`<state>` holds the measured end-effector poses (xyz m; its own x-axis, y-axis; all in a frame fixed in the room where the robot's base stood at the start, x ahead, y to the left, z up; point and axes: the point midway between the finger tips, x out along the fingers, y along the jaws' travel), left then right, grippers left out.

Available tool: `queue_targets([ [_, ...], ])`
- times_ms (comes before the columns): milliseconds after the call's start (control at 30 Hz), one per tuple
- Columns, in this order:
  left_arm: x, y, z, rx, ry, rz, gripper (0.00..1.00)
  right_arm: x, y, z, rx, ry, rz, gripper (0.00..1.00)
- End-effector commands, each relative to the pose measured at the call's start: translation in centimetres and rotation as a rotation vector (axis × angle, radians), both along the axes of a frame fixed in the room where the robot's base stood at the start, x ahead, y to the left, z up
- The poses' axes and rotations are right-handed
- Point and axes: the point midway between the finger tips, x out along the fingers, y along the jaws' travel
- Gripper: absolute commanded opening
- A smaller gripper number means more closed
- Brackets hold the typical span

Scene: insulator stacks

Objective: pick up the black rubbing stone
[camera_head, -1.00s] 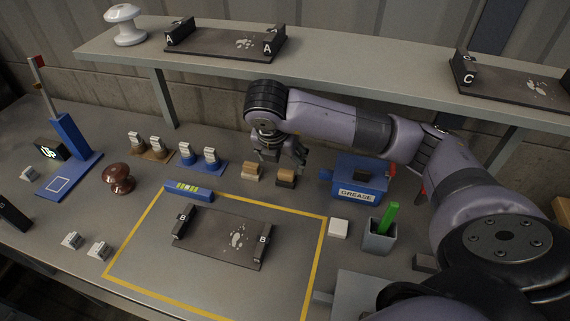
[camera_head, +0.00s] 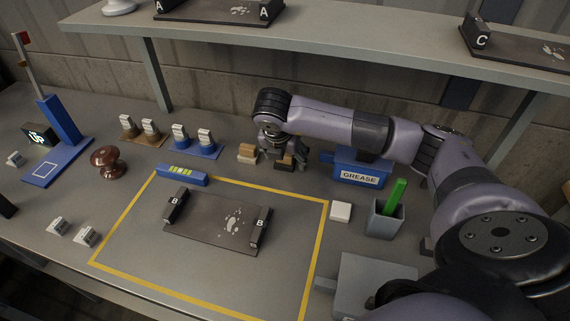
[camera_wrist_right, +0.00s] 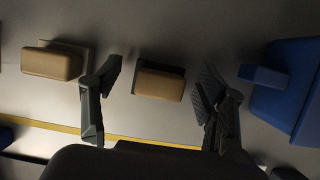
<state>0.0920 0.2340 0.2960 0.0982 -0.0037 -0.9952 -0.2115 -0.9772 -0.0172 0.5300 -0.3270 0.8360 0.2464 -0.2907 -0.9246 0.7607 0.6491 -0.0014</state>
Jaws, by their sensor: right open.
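The black rubbing stone (camera_head: 285,160) has a tan wooden back and a dark base and rests on the bench, partly hidden by my right gripper (camera_head: 281,155). In the right wrist view, the stone's tan back (camera_wrist_right: 160,84) lies between the two spread fingers of the right gripper (camera_wrist_right: 157,88). There is a gap on each side, and the gripper is open and holds nothing. A similar block with a lighter base (camera_head: 247,153) sits just left; it also shows in the wrist view (camera_wrist_right: 52,63). My left gripper is not in view.
A blue grease box (camera_head: 359,170) stands close to the right of the stone. A grey cup (camera_head: 385,218) with a green stick and a white block (camera_head: 340,211) are nearer. A shelf (camera_head: 350,55) runs above and behind. The yellow-outlined area holds a dark B plate (camera_head: 210,222).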

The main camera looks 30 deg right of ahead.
Motion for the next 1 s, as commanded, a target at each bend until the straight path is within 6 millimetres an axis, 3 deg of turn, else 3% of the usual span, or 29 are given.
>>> queue_targets([
  [167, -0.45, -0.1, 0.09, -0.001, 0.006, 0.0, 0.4, 0.01, 0.01, 0.15, 0.0, -0.001, 0.0, 0.65],
  [1000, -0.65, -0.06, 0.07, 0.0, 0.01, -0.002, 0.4, 0.04, 0.02, 0.23, 0.001, -0.002, 0.0, 0.11],
])
